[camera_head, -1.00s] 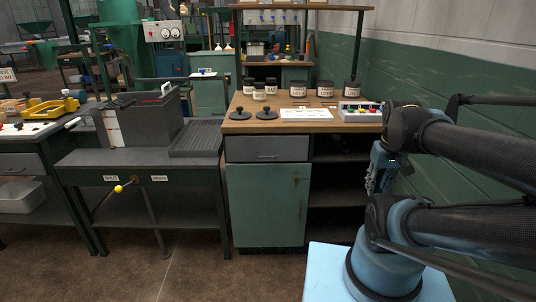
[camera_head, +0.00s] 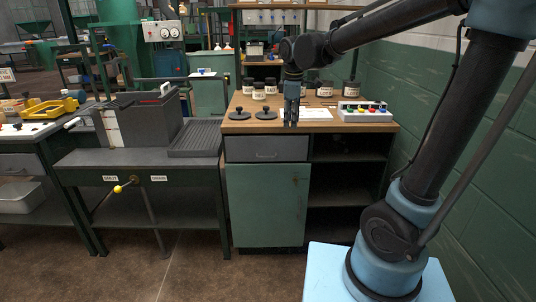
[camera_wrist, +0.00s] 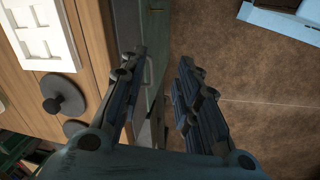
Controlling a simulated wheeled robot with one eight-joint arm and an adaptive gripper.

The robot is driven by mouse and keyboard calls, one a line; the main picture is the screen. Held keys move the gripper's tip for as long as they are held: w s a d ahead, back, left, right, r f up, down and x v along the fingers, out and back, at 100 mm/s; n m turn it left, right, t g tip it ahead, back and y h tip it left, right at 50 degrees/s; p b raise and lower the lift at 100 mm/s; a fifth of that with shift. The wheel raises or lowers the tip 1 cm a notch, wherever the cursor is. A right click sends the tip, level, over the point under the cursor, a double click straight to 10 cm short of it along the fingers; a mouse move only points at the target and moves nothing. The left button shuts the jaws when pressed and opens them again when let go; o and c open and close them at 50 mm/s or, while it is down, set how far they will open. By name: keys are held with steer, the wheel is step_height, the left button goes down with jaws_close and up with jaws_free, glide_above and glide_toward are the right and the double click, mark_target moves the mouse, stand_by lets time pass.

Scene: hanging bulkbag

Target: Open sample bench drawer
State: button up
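The sample bench (camera_head: 350,127) has a wooden top and a green body. Its grey drawer (camera_head: 267,149) is shut, with a small handle (camera_head: 266,156) on its front, above a green cabinet door (camera_head: 266,204). My gripper (camera_head: 291,121) points down above the front part of the bench top, right of and higher than the drawer handle. In the wrist view my gripper (camera_wrist: 160,75) is open with nothing between its fingers.
On the bench stand several dark jars, two black knobbed discs (camera_head: 265,114), a white tray (camera_head: 310,113) and a box with coloured buttons (camera_head: 365,112). A dark machine table (camera_head: 140,158) stands close on the left. The floor (camera_head: 190,265) before the bench is clear.

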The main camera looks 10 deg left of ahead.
steer(key=a+n, duration=0.3)
steer(key=a, duration=0.6)
glide_toward(268, 157)
steer(key=f, duration=0.2)
steer(key=w+f, duration=0.1)
steer(key=f, duration=0.2)
steer(key=w+f, duration=0.1)
steer(key=f, duration=0.1)
steer(key=shift+a+f, duration=0.15)
steer(key=shift+f, duration=0.05)
jaws_close()
